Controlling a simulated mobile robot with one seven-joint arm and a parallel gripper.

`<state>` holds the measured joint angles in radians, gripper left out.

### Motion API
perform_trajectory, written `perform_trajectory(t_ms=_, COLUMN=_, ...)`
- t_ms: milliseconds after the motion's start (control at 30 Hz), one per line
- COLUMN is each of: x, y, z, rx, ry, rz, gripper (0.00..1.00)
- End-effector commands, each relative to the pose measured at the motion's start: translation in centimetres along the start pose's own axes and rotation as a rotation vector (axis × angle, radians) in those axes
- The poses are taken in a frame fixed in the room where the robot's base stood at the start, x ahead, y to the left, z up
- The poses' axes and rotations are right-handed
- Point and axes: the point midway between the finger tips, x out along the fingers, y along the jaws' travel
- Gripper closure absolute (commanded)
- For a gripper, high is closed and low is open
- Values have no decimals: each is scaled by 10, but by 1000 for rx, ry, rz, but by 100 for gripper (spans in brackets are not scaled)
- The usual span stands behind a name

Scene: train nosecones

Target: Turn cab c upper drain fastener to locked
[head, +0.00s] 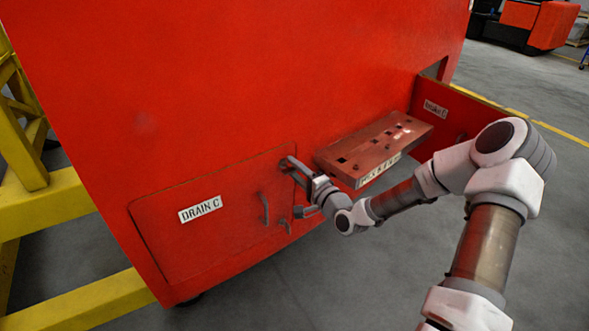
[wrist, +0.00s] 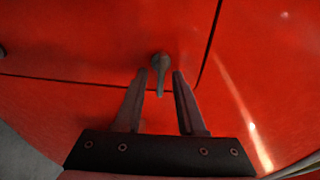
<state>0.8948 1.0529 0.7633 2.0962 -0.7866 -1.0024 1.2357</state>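The drain C panel (head: 190,235) is a closed red hatch low on the red cab, labelled "DRAIN C". Its upper fastener is a small grey lever near the panel's upper right corner; in the head view my gripper mostly covers it. In the wrist view the fastener (wrist: 160,80) stands near the rounded panel corner, its lever pointing down in the picture. My gripper (head: 291,168) is at that corner. In the wrist view its fingers (wrist: 160,73) are apart, one on each side of the lever, with visible gaps. Contact cannot be told.
A curved handle (head: 264,208) and a lower fastener (head: 284,226) sit on the panel's right side, below my gripper. A brown slotted step (head: 375,148) juts out just right of my gripper. Yellow framing (head: 45,205) is at left.

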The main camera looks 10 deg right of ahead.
Motion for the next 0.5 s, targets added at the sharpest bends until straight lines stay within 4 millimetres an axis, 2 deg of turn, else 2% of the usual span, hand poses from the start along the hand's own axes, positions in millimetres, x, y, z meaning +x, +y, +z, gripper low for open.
perform_trajectory(t_ms=267, x=-6, y=0, z=-1, rx=-1, ry=2, rz=0, gripper=61)
perform_trajectory(t_ms=367, x=-19, y=0, z=-1, rx=0, ry=3, rz=2, gripper=61)
perform_trajectory(t_ms=500, x=-49, y=0, z=-2, rx=0, ry=4, rz=2, gripper=61)
